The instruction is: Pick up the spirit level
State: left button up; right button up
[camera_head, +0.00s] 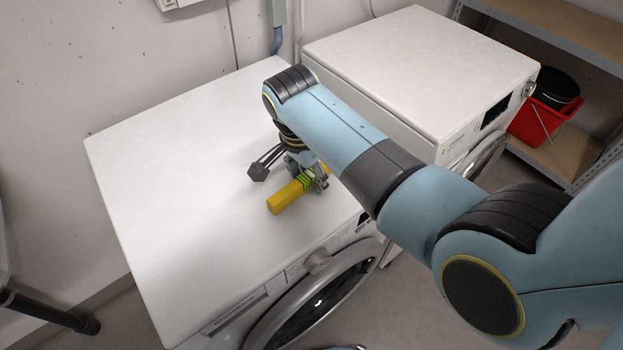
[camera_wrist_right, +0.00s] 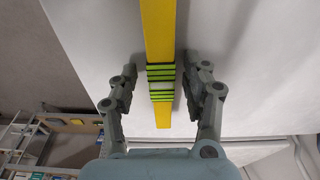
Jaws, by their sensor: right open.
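The spirit level is a yellow bar (camera_head: 288,194) with green and black bands, lying on top of the left white washing machine (camera_head: 165,145), near its front right edge. In the right wrist view the level (camera_wrist_right: 160,45) runs between the two fingers of the right gripper (camera_wrist_right: 160,92). The fingers are open, one on each side of the banded middle, with a gap on both sides.
A second white machine (camera_head: 420,65) stands to the right, beside the first. A red bucket (camera_head: 540,118) with a black item in it sits on a shelf unit at the far right. The left machine's top is otherwise clear. A wall runs behind.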

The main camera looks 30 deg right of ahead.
grip_shut()
jog(key=shift+w, duration=0.1)
